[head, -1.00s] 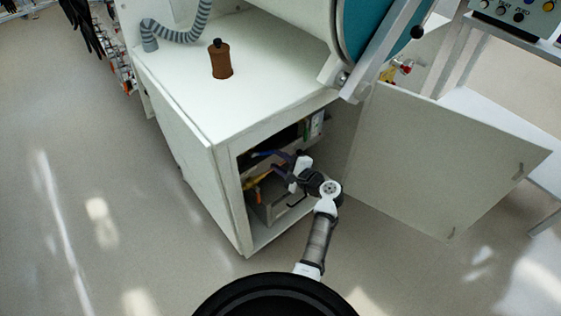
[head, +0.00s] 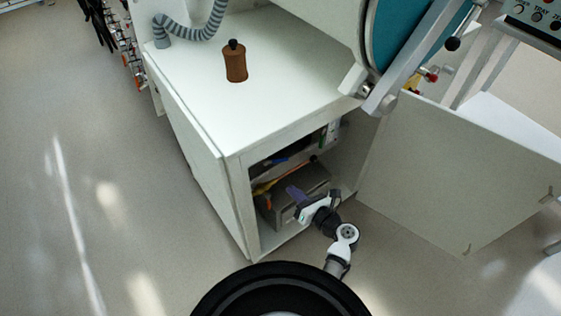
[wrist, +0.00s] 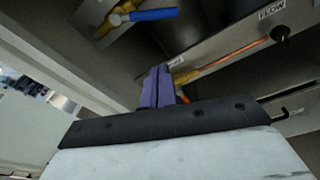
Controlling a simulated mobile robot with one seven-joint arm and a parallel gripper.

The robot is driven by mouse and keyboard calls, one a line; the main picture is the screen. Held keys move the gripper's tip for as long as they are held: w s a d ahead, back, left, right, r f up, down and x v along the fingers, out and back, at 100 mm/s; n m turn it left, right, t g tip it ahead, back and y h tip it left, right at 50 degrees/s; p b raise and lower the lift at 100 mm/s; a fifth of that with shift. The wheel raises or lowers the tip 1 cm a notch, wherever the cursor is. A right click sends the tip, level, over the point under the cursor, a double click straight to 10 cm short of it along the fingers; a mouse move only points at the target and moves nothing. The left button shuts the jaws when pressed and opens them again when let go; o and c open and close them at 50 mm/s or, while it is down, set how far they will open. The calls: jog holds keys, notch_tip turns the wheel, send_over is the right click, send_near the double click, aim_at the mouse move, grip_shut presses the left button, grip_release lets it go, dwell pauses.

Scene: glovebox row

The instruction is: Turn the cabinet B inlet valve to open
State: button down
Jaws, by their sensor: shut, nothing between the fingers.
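No label shows which is the inlet valve, and no cabinet letter is readable. My gripper (wrist: 158,86) has its purple fingers shut together and empty. In the head view my gripper (head: 295,195) is at the cabinet opening. The fingertips overlap the brass end of the orange lever in the wrist view; contact cannot be told.
The cabinet door (head: 455,165) stands open at the right. A grey box (head: 318,180) sits inside the cabinet. A brown bottle (head: 236,64) and a grey hose (head: 185,28) are on top. The floor (head: 120,240) at the left is clear.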

aim_at(276, 160)
jog(key=w+a+f+m, duration=0.1)
jog(key=w+a+m, duration=0.1)
jog(key=w+a, duration=0.5)
jog(key=shift+w+d+r+p, duration=0.15)
jog(key=shift+d+r+p, duration=0.35)
jog(key=shift+d+r, duration=0.25)
jog(key=shift+w+d+r+p, duration=0.1)
jog(key=shift+d+r+p, duration=0.35)
jog(key=shift+d+r, duration=0.25)
jog(key=shift+a, duration=0.1)
